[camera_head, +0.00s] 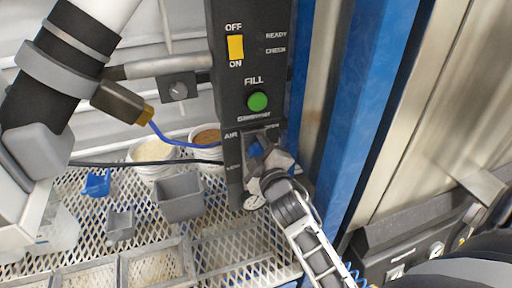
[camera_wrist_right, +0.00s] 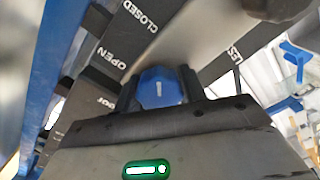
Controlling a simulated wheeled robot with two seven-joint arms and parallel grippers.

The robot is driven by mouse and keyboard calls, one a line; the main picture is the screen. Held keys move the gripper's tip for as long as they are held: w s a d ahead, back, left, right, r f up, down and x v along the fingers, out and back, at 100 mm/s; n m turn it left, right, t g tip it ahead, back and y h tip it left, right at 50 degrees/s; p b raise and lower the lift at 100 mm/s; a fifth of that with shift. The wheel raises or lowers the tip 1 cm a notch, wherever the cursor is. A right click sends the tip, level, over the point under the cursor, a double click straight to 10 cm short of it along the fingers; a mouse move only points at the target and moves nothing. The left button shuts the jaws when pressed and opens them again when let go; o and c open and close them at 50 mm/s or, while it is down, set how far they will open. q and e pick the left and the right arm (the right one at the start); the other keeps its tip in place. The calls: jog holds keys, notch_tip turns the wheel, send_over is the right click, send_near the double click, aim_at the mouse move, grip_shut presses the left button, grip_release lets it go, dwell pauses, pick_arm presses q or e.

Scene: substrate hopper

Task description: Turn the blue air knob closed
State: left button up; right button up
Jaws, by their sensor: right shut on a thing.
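The blue air knob (camera_head: 255,150) sits on the lower part of the dark control panel (camera_head: 238,60), below the green FILL button (camera_head: 257,101). My right gripper (camera_head: 265,158) is shut on it and hides most of it in the head view. In the right wrist view the knob (camera_wrist_right: 161,86) sits between the two dark fingers, with a short white mark on its face. The words OPEN (camera_wrist_right: 108,60) and CLOSED (camera_wrist_right: 137,16) show on the panel beyond the knob.
A blue post (camera_head: 372,90) stands close to the right of the panel. Left of it, white tubs (camera_head: 153,160) and a grey bin (camera_head: 180,196) stand on a mesh shelf (camera_head: 225,262). A blue hose (camera_head: 180,142) and a dark cable run left of the panel.

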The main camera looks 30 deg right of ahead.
jog(key=o, duration=1)
